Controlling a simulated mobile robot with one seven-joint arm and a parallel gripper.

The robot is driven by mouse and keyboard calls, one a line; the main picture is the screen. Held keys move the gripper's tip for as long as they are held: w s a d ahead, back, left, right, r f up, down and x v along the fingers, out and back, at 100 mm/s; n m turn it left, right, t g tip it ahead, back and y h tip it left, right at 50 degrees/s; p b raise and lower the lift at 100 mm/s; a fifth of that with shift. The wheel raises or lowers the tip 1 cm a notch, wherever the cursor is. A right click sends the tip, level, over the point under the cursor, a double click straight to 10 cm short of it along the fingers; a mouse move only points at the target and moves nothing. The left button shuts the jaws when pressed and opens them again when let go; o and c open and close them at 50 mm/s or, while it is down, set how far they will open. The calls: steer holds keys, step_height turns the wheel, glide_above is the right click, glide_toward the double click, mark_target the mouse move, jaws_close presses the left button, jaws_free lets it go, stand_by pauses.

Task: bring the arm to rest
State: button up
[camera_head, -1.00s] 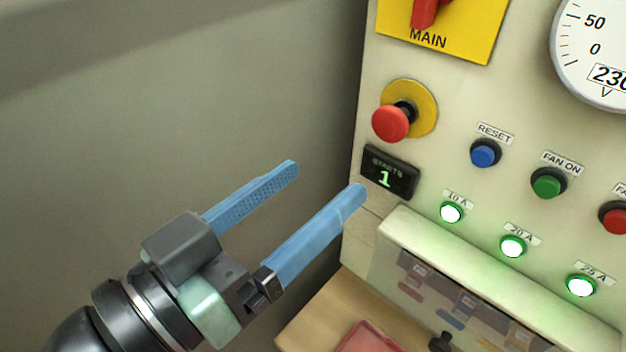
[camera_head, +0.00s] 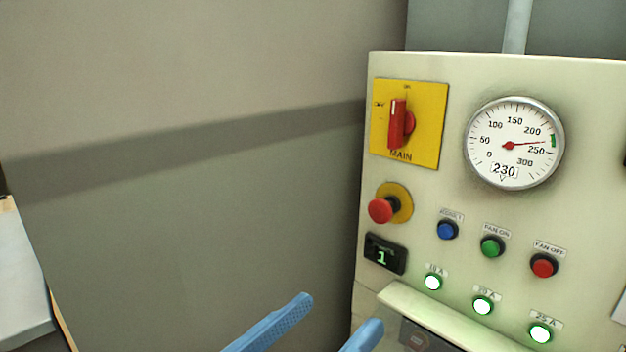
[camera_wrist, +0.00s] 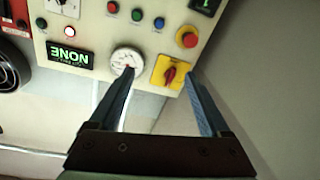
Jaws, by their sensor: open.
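My gripper (camera_head: 333,318) shows at the bottom of the head view, with only its two blue fingers in frame. The fingers stand apart with nothing between them. They are in front of the lower left edge of a cream control panel (camera_head: 440,190). In the wrist view my gripper (camera_wrist: 158,85) is also open and empty, and the panel (camera_wrist: 85,35) appears upside down beyond the fingertips. The rest of my arm is out of the head view.
The panel carries a red main switch (camera_head: 397,125), a red mushroom button (camera_head: 381,210), a dial gauge (camera_head: 515,165) reading 230, several push buttons and three lit green-rimmed lamps. A plain grey wall (camera_head: 180,220) is left of it, with free room before it.

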steer(key=w+a+r+n+t+y, duration=0.1)
steer(key=w+r+n+t+y, duration=0.3)
steer(key=w+r, duration=0.35)
steer(key=s+r+t+y, duration=0.3)
steer(key=r+t+y, duration=0.1)
steer(key=r, duration=0.4)
steer(key=s+r+n+t+y, duration=0.1)
steer(key=s+r+t+y, duration=0.1)
steer(key=r+t, duration=0.3)
step_height(320, 180, up, 3)
steer(key=shift+s+d+y, duration=0.25)
steer(key=shift+s+y, duration=0.15)
steer(key=shift+y, duration=0.5)
